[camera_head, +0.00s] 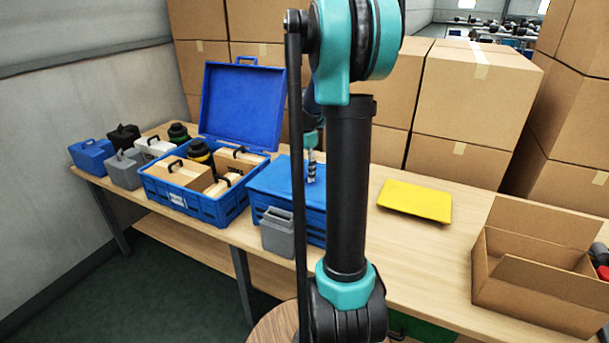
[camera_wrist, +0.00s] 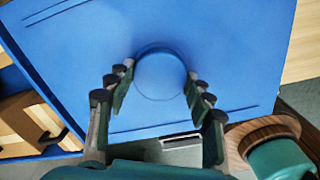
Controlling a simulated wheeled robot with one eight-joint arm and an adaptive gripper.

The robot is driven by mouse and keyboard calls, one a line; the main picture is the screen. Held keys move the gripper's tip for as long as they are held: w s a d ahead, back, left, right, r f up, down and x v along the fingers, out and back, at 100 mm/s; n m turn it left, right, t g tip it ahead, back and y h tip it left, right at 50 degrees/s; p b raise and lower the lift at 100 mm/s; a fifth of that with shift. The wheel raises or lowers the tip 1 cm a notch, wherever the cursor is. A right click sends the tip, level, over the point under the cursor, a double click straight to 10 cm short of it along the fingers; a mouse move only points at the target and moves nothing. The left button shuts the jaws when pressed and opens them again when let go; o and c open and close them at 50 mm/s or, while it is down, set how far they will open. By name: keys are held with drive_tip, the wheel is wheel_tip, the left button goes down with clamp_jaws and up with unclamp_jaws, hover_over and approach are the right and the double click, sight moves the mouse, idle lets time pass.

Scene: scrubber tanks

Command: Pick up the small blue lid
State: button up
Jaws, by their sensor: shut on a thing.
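The small blue lid (camera_head: 272,180) lies flat over the small blue crate (camera_head: 315,222) in the middle of the table in the head view. It fills much of the wrist view (camera_wrist: 225,40), with a round blue knob (camera_wrist: 160,73) on top. My gripper (camera_wrist: 160,82) is over the lid, its two fingers on either side of the knob and shut on it. In the head view my gripper (camera_head: 311,172) is partly hidden behind my arm. I cannot tell whether the lid touches the crate rim or is slightly raised.
A larger blue crate (camera_head: 182,203) with cardboard packs stands to the left, its big blue lid (camera_head: 243,103) upright behind. A grey bin (camera_head: 278,238) stands close in front. A yellow panel (camera_head: 415,201) and an open cardboard box (camera_head: 530,285) are to the right. Bare table lies between.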

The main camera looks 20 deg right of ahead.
wheel_tip(320, 180, up, 19)
drive_tip(key=shift+r, duration=0.2)
drive_tip(key=shift+r, duration=0.9)
idle(0.9)
wheel_tip(320, 180, up, 5)
hover_over(305, 172)
drive_tip(key=shift+s+a, duration=0.1)
idle(0.9)
idle(0.4)
